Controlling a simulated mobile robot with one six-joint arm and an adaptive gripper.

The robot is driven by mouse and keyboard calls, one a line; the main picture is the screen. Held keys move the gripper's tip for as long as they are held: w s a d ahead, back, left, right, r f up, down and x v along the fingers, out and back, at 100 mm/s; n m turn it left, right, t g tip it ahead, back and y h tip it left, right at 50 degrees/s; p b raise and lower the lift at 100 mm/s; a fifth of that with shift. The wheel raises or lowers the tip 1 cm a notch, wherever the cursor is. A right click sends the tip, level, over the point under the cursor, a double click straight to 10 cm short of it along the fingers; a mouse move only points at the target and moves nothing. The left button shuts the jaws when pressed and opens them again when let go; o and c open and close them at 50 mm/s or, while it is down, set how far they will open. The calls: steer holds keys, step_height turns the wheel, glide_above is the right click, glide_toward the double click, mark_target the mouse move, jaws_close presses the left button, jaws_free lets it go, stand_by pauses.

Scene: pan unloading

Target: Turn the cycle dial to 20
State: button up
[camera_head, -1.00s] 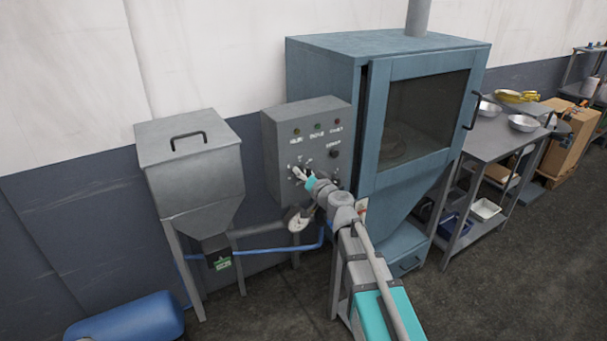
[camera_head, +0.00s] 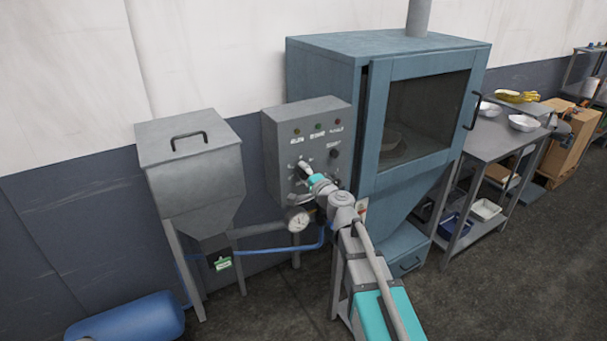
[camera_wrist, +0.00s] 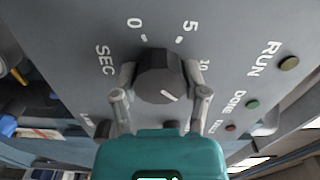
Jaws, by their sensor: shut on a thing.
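The cycle dial (camera_wrist: 158,78) is a dark grey round knob on the grey control box (camera_head: 285,155). In the wrist view its white pointer line slants to the lower right, past the printed 5 and 10. The 0 is at the upper left, beside SEC. No 20 mark is visible; the gripper body covers part of the panel below the dial. My gripper (camera_wrist: 160,84) is shut on the dial, one finger on each side of it. In the head view my gripper (camera_head: 305,170) is at the box's front face, and the dial is too small to read.
RUN, DONE and FAULT lamps (camera_wrist: 252,104) line the panel, with another dark knob (camera_head: 334,153) below them. A blue oven cabinet (camera_head: 375,75) stands close right. A hopper (camera_head: 190,165) is left, and a pressure gauge (camera_head: 298,219) and blue hose hang below the box.

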steer(key=m, duration=0.4)
steer(key=shift+m, duration=0.3)
steer(key=m, duration=0.3)
steer(key=shift+m, duration=0.4)
steer(key=m, duration=0.3)
steer(key=shift+m, duration=2.2)
steer(key=o, duration=1.1)
steer(key=shift+o, duration=0.2)
steer(key=shift+s, duration=0.1)
steer(key=v, duration=1.2)
